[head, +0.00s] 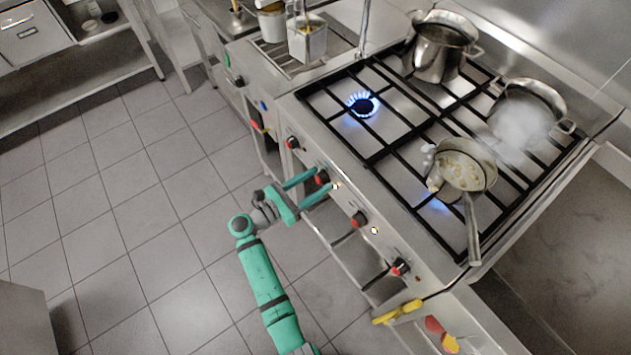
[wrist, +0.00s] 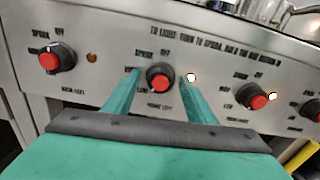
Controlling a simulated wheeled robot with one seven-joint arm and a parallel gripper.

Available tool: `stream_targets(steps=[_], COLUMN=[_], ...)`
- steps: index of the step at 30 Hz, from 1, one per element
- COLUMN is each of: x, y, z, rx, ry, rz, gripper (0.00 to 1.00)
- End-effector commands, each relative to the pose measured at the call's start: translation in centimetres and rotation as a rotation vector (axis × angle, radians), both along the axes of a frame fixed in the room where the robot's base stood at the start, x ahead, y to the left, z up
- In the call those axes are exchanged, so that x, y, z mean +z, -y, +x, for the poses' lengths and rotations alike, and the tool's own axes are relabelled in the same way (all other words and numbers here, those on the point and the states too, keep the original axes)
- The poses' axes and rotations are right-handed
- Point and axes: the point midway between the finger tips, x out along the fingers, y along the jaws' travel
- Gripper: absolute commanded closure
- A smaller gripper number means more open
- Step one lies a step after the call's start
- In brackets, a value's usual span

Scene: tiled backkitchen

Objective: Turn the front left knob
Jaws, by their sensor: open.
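The front left knob (wrist: 160,77), black with a red face, sits on the steel stove panel with a "front left" label below it. In the head view the same knob (head: 322,177) is second from the left in the row. My gripper (wrist: 159,84) is open, its two green fingers on either side of the knob, one left and one right. I cannot tell whether they touch it. In the head view my gripper (head: 325,180) reaches the panel from the floor side. A lit indicator (wrist: 190,77) shows right of the knob.
Other knobs flank it: the back left knob (wrist: 57,60) and another to the right (wrist: 252,98). A bare burner (head: 363,104) burns blue. A pan (head: 466,165) sits over a flame, its handle towards the front edge. Pots (head: 440,50) stand behind. Tiled floor is free at left.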

Motion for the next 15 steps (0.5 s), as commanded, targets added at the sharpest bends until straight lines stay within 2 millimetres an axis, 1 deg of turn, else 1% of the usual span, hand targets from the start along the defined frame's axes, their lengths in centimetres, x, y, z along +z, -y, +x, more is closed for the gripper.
stream_targets(steps=[5, 6, 8, 9, 11, 15], x=[0.00, 0.01, 0.01, 0.01, 0.01, 0.01], y=[0.01, 0.01, 0.00, 0.00, -0.01, -0.03], z=[0.01, 0.01, 0.00, 0.00, 0.00, 0.00], rx=[0.000, 0.000, 0.000, 0.000, 0.000, 0.000], ry=[0.000, 0.000, 0.000, 0.000, 0.000, 0.002], rz=[0.000, 0.000, 0.000, 0.000, 0.000, 0.001], gripper=[0.49, 0.54, 0.68, 0.78, 0.90, 0.90])
